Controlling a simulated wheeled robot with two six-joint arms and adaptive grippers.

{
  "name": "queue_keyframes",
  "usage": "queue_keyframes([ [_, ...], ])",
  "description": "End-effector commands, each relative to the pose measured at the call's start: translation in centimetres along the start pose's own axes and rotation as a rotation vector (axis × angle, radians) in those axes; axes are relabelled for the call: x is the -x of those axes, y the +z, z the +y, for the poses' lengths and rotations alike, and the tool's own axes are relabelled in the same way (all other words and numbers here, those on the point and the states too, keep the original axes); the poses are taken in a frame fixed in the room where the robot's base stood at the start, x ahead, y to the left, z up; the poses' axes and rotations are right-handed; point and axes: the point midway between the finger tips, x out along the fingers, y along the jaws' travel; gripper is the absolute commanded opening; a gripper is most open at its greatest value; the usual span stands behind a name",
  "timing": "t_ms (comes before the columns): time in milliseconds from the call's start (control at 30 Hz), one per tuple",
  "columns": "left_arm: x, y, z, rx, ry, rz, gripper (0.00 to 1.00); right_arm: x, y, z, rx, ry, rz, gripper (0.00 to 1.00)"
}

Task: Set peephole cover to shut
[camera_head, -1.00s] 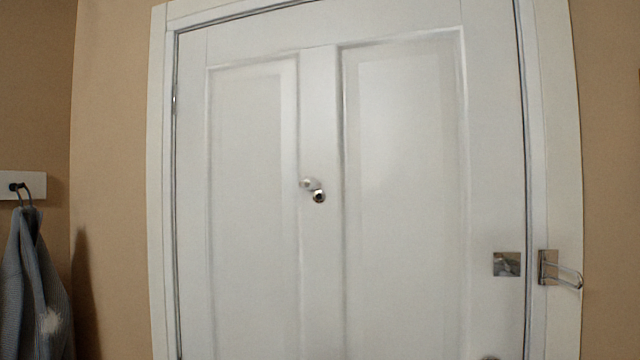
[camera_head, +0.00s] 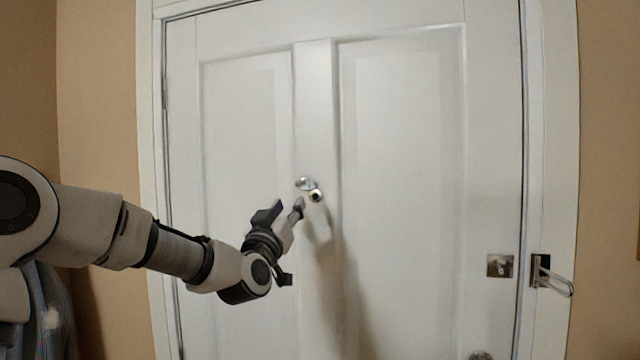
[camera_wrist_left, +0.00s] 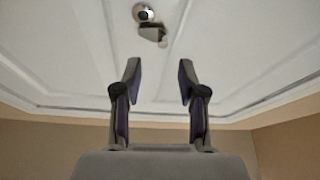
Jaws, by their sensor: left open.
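The peephole (camera_head: 316,196) is a small round metal fitting with a dark centre on the white door's middle post. Its cover (camera_head: 303,183) is a small light piece turned to the upper left, beside the lens, so the lens is uncovered. The left wrist view shows the peephole (camera_wrist_left: 144,12) at the top and the cover (camera_wrist_left: 152,34) just below it. My left gripper (camera_head: 284,208) is open and empty, below and left of the cover. In the left wrist view its spread fingers (camera_wrist_left: 159,68) point toward the cover, with no contact visible. My right gripper is out of view.
The white door (camera_head: 400,180) appears shut in its frame. A metal latch plate (camera_head: 500,266) and a wire-like handle (camera_head: 553,276) are at the right edge. A grey-blue towel (camera_head: 50,310) hangs at the lower left, partly behind my arm.

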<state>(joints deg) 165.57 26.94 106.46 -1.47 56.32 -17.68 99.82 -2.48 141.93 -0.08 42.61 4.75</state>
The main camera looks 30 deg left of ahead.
Motion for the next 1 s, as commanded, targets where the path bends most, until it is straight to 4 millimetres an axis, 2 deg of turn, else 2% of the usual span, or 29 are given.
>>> queue_keyframes([
  [33, 0.0, -1.2, 0.0, 0.005, 0.000, 0.014, 0.41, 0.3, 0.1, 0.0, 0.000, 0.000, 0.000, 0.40],
  [100, -0.3, -1.7, 0.0, 0.006, 0.001, 0.018, 0.41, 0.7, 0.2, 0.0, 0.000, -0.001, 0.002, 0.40],
  [400, -5.5, -2.4, 0.1, 0.003, 0.003, 0.019, 0.41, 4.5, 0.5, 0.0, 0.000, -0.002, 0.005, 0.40],
  [500, -6.6, -2.2, 0.1, 0.006, 0.003, 0.019, 0.41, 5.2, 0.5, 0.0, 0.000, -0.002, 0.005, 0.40],
  [767, -7.0, -1.8, 0.1, 0.007, 0.004, 0.019, 0.41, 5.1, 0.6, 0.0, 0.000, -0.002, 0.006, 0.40],
  [800, -7.0, -1.8, 0.1, 0.006, 0.004, 0.019, 0.37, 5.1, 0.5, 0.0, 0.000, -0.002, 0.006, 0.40],
  [867, -7.0, -1.8, 0.1, 0.006, 0.004, 0.019, 0.16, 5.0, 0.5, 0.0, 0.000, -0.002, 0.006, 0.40],
  [900, -7.0, -1.8, 0.1, 0.006, 0.004, 0.019, 0.02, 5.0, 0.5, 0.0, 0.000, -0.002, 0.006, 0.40],
  [1000, -7.1, -1.7, 0.1, 0.005, 0.004, 0.018, 0.00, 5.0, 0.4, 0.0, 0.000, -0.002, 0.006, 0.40],
])
